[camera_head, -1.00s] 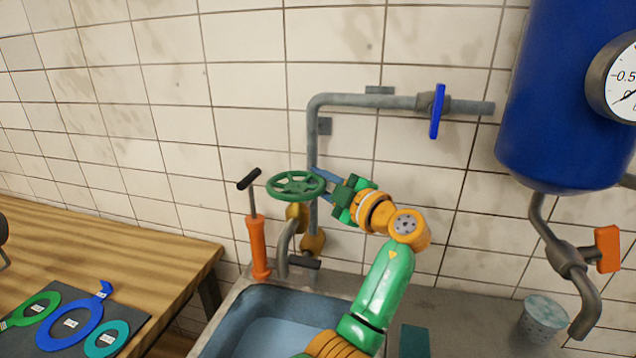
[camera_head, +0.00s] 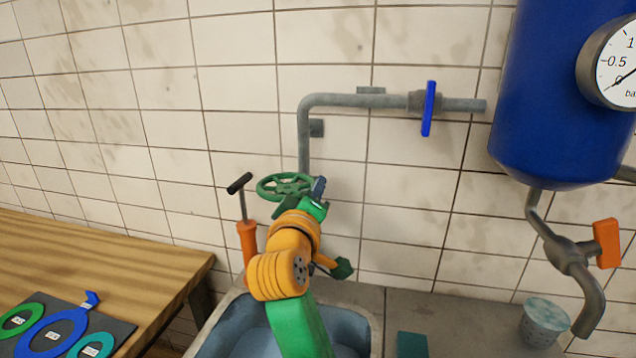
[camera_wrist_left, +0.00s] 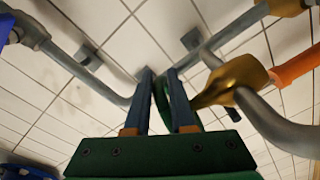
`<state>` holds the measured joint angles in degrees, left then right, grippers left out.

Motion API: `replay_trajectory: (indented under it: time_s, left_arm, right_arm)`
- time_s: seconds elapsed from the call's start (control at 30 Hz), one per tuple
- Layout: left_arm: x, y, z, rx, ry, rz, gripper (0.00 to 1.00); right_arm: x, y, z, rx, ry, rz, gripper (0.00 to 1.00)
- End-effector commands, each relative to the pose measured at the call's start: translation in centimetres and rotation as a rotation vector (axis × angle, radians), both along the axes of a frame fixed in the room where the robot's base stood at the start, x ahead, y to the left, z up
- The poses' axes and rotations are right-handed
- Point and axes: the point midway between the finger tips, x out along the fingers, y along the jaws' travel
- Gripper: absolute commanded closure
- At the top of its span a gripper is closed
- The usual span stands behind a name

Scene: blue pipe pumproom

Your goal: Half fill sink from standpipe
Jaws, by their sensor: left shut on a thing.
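The green handwheel (camera_head: 284,183) of the standpipe valve is above the back of the sink. My left gripper (camera_head: 318,190) is at the wheel's right front edge. In the left wrist view its two blue fingers (camera_wrist_left: 162,100) are shut on the green rim. The brass valve body (camera_wrist_left: 232,80) and grey spout (camera_wrist_left: 280,128) show there, to the right of the fingers. My arm hides the spout in the head view. The blue-grey sink (camera_head: 374,325) is below, largely covered by my arm; its water level cannot be told. My right gripper is not in view.
An orange hand pump (camera_head: 248,240) stands left of the wheel. A grey pipe with a blue lever (camera_head: 429,108) runs along the wall. A blue tank (camera_head: 550,90) with an orange-handled tap (camera_head: 606,243) hangs right, near a perforated cup (camera_head: 543,322). A wooden table (camera_head: 90,250) is left.

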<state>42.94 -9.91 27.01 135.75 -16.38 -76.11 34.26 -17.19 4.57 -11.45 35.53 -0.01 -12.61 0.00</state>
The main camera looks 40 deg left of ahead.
Motion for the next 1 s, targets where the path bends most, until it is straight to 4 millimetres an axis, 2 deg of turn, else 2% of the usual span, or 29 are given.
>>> replay_trajectory:
  time_s: [0.1, 0.4, 1.0]
  left_arm:
    - [-0.7, 0.1, 0.6, 0.005, -0.005, -0.096, 1.00]
    - [-1.6, -0.2, 0.5, 0.007, -0.005, -0.302, 1.00]
    - [-2.1, -0.3, 0.6, 0.006, -0.011, -0.433, 1.00]
  right_arm:
    - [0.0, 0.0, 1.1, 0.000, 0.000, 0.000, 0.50]
    - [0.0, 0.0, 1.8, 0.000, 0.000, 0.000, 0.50]
    - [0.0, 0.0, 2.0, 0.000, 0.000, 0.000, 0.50]
